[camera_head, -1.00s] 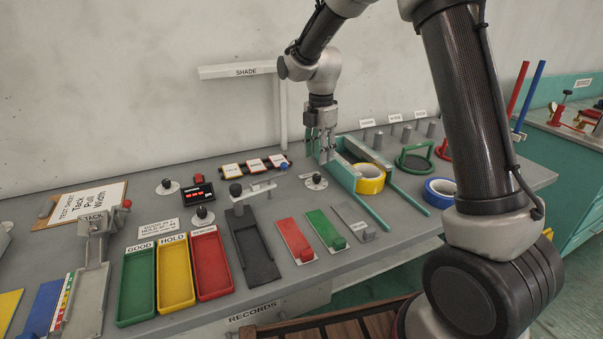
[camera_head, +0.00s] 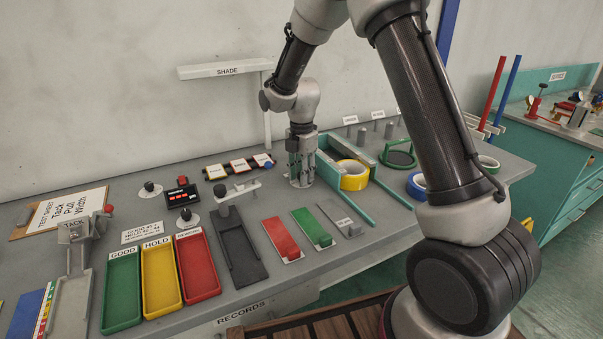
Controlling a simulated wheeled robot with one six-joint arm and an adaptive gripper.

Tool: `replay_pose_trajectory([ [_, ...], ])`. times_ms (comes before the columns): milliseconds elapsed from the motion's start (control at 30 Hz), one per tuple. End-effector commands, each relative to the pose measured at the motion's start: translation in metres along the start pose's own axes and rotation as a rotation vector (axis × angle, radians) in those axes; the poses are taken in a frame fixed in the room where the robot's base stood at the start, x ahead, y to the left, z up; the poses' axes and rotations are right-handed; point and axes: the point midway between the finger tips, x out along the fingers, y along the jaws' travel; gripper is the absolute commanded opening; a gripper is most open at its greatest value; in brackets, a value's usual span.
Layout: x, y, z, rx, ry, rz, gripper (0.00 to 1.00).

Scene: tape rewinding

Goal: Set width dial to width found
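My gripper (camera_head: 301,178) points straight down over a small round dial plate (camera_head: 311,186) on the grey bench, left of the teal tape guide. Its fingers hide the knob of this dial, and I cannot tell whether they touch or grip it. Two other black knobs on round white plates stand to the left, an upper knob (camera_head: 149,188) and a lower knob (camera_head: 187,217). A black box with a red display (camera_head: 182,197) is near them; its digits are too small to read. No label names the width dial legibly.
A yellow tape roll (camera_head: 353,176) sits in the teal guide (camera_head: 345,205), just right of my gripper. A black slotted fixture (camera_head: 240,253), green, yellow and red trays (camera_head: 197,268), and a strip of label cards (camera_head: 239,166) lie to the left. A SHADE bar (camera_head: 226,71) stands behind.

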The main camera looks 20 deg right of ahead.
Motion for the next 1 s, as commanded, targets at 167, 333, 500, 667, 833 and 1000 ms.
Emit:
replay_pose_trajectory([
  [167, -0.0002, 0.0001, 0.0000, 0.000, 0.000, 0.000, 0.00],
  [333, -0.0003, 0.0001, 0.0001, 0.005, 0.000, 0.000, 0.00],
  [500, -0.0005, 0.0002, 0.0001, 0.042, 0.000, 0.001, 0.00],
  [667, -0.0005, 0.0002, 0.0001, 0.124, 0.000, 0.001, 0.00],
  [833, -0.0006, 0.0002, 0.0002, 0.259, 0.000, 0.001, 0.00],
  [1000, -0.0007, 0.0003, 0.0002, 0.420, 0.000, 0.001, 0.00],
])
